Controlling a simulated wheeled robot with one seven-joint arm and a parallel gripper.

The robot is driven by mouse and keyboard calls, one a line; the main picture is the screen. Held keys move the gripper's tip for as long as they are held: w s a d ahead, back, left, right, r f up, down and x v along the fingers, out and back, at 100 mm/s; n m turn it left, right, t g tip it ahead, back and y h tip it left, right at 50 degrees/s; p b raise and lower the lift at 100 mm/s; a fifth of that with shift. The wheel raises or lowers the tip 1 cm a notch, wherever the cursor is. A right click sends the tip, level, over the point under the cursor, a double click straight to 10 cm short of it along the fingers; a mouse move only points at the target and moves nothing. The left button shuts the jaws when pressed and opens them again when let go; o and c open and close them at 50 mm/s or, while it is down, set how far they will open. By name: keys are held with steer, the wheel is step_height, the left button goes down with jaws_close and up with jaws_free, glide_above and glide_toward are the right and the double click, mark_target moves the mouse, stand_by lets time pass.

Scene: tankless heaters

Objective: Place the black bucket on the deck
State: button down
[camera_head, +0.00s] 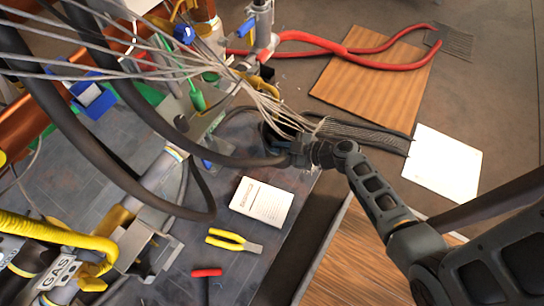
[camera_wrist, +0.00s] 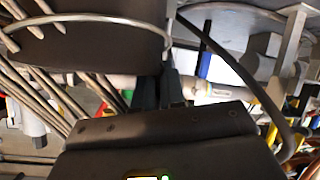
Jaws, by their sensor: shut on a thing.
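The black bucket (camera_wrist: 90,38) fills the upper left of the wrist view, dark and round, with a thin wire handle looping around it. My gripper (camera_wrist: 160,85) is shut on the bucket at its side; the exact contact is hard to see. In the head view my gripper (camera_head: 290,150) and the dark bucket (camera_head: 272,136) are partly hidden among grey cables. A dark grey flat surface (camera_head: 215,265) lies below, and a brown planked wood surface (camera_head: 350,265) lies at the bottom. I cannot tell which is the deck.
A white booklet (camera_head: 262,202), yellow pliers (camera_head: 232,240) and a red-handled tool (camera_head: 207,272) lie on the grey surface. Pipes, hoses and a yellow gas line (camera_head: 60,232) crowd the left. A wood board (camera_head: 375,85) with a red-handled tool (camera_head: 385,60) and a white sheet (camera_head: 443,162) lie on the floor.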

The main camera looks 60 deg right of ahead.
steer(key=shift+w+a+f+b, duration=0.2)
steer(key=shift+w+f+b, duration=0.15)
steer(key=shift+f, duration=0.55)
steer(key=shift+w+a+f+b, duration=0.15)
steer(key=shift+w+f+b, duration=0.2)
steer(key=shift+f, duration=0.55)
steer(key=shift+w+a+f+b, duration=0.2)
steer(key=shift+w+f, duration=0.2)
steer(key=shift+f, duration=0.65)
steer(key=c, duration=1.2)
jaws_free()
steer(key=p+v, duration=0.2)
steer(key=v, duration=1)
steer(key=shift+s, duration=0.15)
